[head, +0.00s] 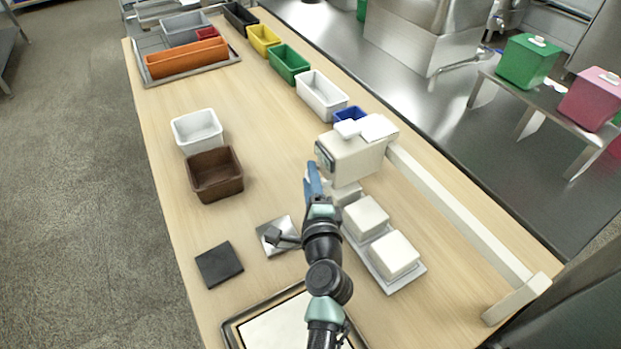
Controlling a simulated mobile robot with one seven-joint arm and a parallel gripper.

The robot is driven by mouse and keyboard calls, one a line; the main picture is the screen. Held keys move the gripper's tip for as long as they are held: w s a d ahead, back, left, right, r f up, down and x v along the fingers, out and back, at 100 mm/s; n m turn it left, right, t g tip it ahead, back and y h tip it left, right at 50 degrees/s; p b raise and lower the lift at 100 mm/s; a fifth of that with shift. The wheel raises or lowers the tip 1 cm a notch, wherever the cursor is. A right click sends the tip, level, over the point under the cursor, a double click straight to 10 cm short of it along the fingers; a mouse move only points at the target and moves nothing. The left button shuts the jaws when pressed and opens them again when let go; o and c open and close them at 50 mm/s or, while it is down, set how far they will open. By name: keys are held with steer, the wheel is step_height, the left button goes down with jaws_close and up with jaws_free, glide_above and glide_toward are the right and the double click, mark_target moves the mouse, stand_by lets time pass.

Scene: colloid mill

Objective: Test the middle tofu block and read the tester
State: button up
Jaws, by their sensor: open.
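Three white tofu blocks stand in a row on a pale tray (411,282): the near block (394,254), the middle block (365,217) and a far block (346,192) partly behind my arm and the cream device. A cream box-shaped device (356,157), which looks like the tester, is at the far end of the row with a small dark display (325,160) on its left face. Any reading is too small to make out. My gripper (313,178) is open, with blue fingers, left of the far block and just below the display in the picture. I cannot tell its height or any contact.
A dark tool on a steel plate (271,229) and a black square (219,264) lie left of my arm. White (197,130) and brown (215,174) bins stand farther back. A cream bar (460,215) runs along the right. A framed tray (275,325) lies in front.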

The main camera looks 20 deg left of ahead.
jaws_close()
